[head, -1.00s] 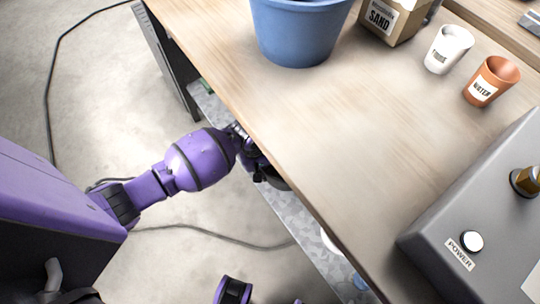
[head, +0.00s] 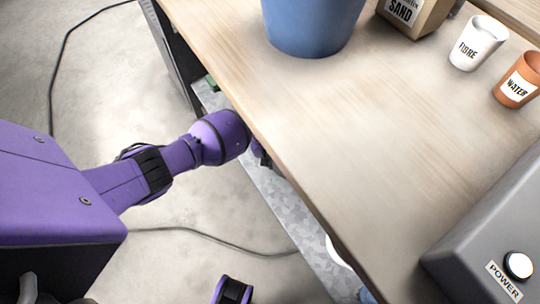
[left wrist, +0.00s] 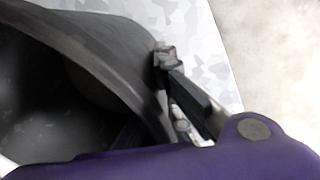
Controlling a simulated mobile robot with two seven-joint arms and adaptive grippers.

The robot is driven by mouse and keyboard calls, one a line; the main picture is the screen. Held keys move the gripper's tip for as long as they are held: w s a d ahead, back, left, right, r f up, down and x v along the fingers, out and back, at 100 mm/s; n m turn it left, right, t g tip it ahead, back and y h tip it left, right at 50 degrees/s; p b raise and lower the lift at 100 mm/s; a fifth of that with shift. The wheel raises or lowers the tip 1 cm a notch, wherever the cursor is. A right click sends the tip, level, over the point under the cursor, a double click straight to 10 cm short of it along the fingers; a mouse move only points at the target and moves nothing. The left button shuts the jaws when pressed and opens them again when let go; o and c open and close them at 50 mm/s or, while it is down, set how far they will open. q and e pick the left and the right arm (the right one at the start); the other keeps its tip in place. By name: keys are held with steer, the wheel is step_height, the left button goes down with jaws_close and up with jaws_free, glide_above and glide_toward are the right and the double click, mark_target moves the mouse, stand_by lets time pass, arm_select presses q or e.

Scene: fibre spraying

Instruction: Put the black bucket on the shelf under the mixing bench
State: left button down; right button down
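The black bucket (left wrist: 95,45) fills the left of the left wrist view, seen over its rim into its dark inside. My left gripper (left wrist: 162,75) is at the bucket's rim, with a finger along the outer wall; the rim appears pinched, the inner finger being barely visible in the dark. In the head view my left arm reaches under the front edge of the mixing bench (head: 330,140), which hides the bucket. The speckled grey shelf (head: 285,205) shows below the bench edge and beside the bucket in the left wrist view (left wrist: 205,45).
On the bench stand a blue bucket (head: 312,25), a sand box (head: 410,14), a white fibre cup (head: 478,45), an orange water cup (head: 518,82) and a grey power box (head: 490,215). A white rounded thing (head: 338,252) shows on the shelf. A cable (head: 215,238) crosses the floor.

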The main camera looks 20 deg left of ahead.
arm_select(q)
steer(key=shift+w+f, duration=0.1)
steer(key=shift+f, duration=0.5)
steer(key=shift+r, duration=0.1)
arm_select(e)
steer(key=shift+s+f, duration=0.15)
steer(key=shift+f, duration=0.1)
arm_select(q)
steer(key=shift+d, duration=0.1)
steer(key=c, duration=2.4)
jaws_free()
steer(key=shift+f, duration=0.25)
steer(key=shift+c, duration=0.2)
steer(key=o, duration=0.5)
steer(key=shift+c, duration=0.2)
arm_select(e)
steer(key=shift+w, duration=0.45)
